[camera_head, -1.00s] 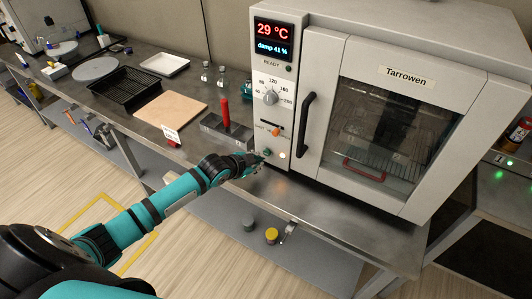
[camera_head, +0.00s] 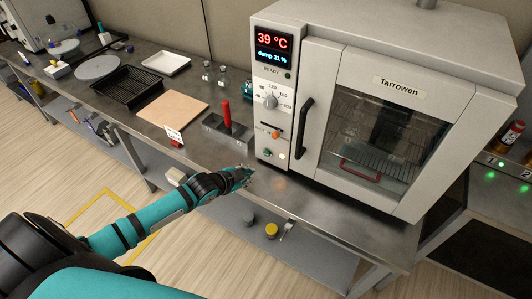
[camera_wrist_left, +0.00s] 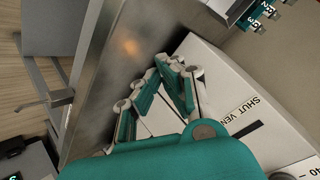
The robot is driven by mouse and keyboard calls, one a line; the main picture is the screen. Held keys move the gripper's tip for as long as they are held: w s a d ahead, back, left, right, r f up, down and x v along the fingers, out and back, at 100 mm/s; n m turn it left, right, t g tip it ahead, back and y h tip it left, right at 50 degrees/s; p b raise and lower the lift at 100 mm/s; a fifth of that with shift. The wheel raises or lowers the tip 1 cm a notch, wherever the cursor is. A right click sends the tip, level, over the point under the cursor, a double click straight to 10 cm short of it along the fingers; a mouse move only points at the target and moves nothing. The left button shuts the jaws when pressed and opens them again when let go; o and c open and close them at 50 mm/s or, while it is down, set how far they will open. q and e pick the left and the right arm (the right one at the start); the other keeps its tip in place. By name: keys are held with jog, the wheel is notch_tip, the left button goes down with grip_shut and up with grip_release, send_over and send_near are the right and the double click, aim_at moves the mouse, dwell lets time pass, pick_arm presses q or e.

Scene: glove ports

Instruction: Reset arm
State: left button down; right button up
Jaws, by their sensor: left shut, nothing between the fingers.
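My left gripper (camera_head: 246,174) is shut and empty, at the front of the metal bench just left of and below the oven's control panel. A small gap shows between it and the panel. In the left wrist view its teal and grey fingers (camera_wrist_left: 168,78) are in front of a pale panel with a "SHUT VEN" label, partly cut off. The oven (camera_head: 385,85), marked Tarrowen, has its door closed. Its display (camera_head: 273,48) reads 39 °C and damp 31 %. Below are a dial (camera_head: 270,101), an orange switch (camera_head: 276,134) and small buttons (camera_head: 268,152). My right gripper is out of view.
A red-handled tool (camera_head: 226,113) stands in a metal block left of the oven. A wooden board (camera_head: 172,109), a black tray (camera_head: 127,88) and a white tray (camera_head: 166,64) lie further left. A yellow-topped item (camera_head: 271,230) is on the lower shelf. The floor in front is clear.

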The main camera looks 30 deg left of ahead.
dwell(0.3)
pick_arm(q)
jog(key=s+d+n+g, duration=0.3)
jog(key=s+d, duration=0.7)
jog(key=s, duration=0.3)
jog(key=s+r+n+g+y, duration=0.2)
jog(key=s+r+n+g, duration=0.25)
jog(key=s, duration=0.95)
notch_tip(320, 180, down, 25)
jog(key=b, duration=0.2)
jog(key=s+a+f+g+b, duration=0.1)
jog(key=s+a+f, duration=0.1)
jog(key=s+f, duration=1.5)
notch_tip(320, 180, down, 3)
jog(key=shift+s+a+r+m+g, duration=0.15)
jog(key=shift+s+a+m+g, duration=0.05)
jog(key=shift+m+g, duration=0.15)
